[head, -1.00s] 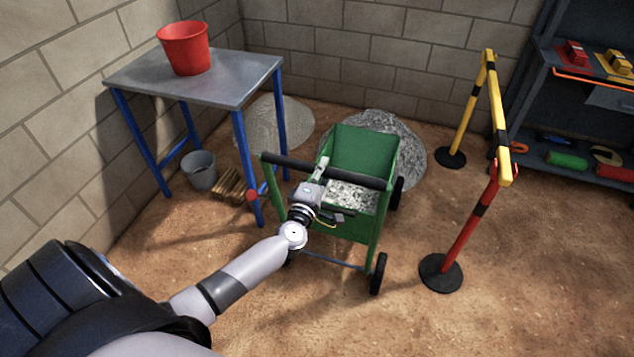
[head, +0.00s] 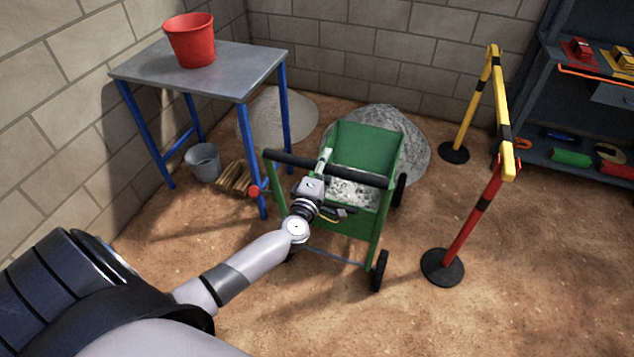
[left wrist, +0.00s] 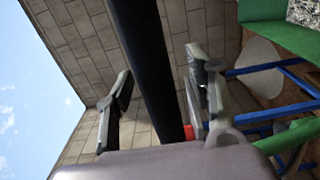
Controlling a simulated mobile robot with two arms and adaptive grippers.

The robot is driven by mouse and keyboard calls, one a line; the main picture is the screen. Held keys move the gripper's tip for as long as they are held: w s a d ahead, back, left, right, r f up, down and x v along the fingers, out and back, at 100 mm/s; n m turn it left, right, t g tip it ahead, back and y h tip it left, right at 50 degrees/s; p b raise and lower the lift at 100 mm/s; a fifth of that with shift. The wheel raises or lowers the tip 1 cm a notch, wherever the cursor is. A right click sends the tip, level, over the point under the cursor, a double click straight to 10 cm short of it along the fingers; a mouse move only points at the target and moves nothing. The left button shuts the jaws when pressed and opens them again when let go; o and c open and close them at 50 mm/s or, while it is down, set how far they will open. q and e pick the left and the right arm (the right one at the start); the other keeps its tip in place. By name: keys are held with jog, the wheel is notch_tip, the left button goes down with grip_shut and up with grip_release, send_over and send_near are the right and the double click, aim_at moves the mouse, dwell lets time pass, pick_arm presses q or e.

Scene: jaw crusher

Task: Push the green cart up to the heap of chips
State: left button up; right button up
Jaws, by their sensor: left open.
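The green cart (head: 366,147) stands upright on the dirt floor, with grey chips (head: 350,192) in its tub and a black handle bar (head: 285,160) facing me. Behind it lies a grey heap of chips (head: 412,140), partly hidden by the tub. I cannot tell whether cart and heap touch. My left gripper (head: 325,162) is at the middle of the handle. In the left wrist view the black bar (left wrist: 145,60) runs between the spread fingers of my open left gripper (left wrist: 160,66). My right gripper is not in view.
A paler heap (head: 282,112) lies left of the cart, behind a blue-legged table (head: 225,75) bearing a red bucket (head: 190,42). A grey bucket (head: 203,162) and wood pieces (head: 233,177) lie near it. A red-and-yellow barrier (head: 497,110) stands right, before a shelf (head: 590,170).

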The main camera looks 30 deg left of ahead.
pick_arm(q)
jog(key=shift+s, duration=0.1)
jog(key=p+v, duration=0.2)
jog(key=v, duration=0.9)
jog(key=shift+s+d, duration=0.2)
jog(key=shift+s, duration=0.2)
